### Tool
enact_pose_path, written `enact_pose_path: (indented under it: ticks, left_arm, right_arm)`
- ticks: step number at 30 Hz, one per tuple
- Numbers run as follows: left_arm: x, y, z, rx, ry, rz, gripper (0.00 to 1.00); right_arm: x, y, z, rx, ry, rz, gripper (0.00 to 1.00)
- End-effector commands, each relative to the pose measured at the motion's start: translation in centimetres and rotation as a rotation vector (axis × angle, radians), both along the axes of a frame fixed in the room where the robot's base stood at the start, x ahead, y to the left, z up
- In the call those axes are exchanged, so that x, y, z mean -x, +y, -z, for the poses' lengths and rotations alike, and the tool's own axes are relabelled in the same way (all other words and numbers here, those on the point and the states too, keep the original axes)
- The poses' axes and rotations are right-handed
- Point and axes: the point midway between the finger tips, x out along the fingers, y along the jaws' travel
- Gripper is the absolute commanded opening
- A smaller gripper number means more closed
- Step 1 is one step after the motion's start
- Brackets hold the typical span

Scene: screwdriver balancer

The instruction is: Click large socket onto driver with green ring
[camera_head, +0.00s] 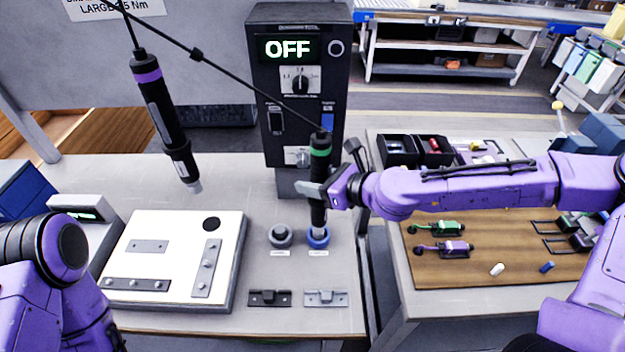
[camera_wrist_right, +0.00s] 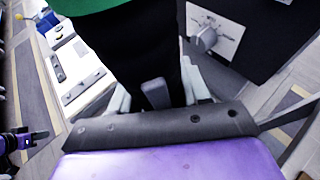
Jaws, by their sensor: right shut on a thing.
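The driver with the green ring (camera_head: 320,150) hangs upright on its cable. My right gripper (camera_head: 318,192) is shut around its dark body, below the ring. The driver's lower end meets the blue round holder (camera_head: 318,240) on the bench; whether a socket there is joined to it I cannot tell. A grey round piece (camera_head: 280,237) stands just left of the blue one. In the right wrist view the green ring (camera_wrist_right: 85,5) and dark body fill the top, between the fingers. A small dark and purple part of my left arm shows at that view's left edge; its finger opening is unclear.
A second driver with a purple ring (camera_head: 147,76) hangs tilted at the left. A white board (camera_head: 180,240) with metal plates lies left of the holders. Two small brackets (camera_head: 270,298) are in front. The control box (camera_head: 300,85) reads OFF behind the driver.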

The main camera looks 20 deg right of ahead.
Motion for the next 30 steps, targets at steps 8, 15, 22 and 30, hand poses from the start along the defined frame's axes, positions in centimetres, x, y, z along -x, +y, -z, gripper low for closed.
enact_pose_path:
  ticks: [8, 15, 22, 30]
  left_arm:
    - [0.0, 0.0, 0.8, 0.000, 0.000, 0.000, 0.00]
    - [0.0, 0.0, 1.5, 0.000, 0.000, 0.000, 0.00]
    - [0.0, 0.0, 2.2, 0.000, 0.000, 0.000, 0.00]
    - [0.0, 0.0, 2.8, 0.000, 0.000, 0.000, 0.00]
  right_arm:
    - [0.0, -0.1, 0.9, -0.002, 0.001, 0.003, 0.00]
    - [0.0, -0.1, 1.5, -0.002, 0.001, 0.003, 0.00]
    - [0.0, -0.1, 2.2, -0.002, 0.001, 0.003, 0.00]
    - [-0.1, -0.1, 2.8, -0.002, 0.002, 0.003, 0.00]
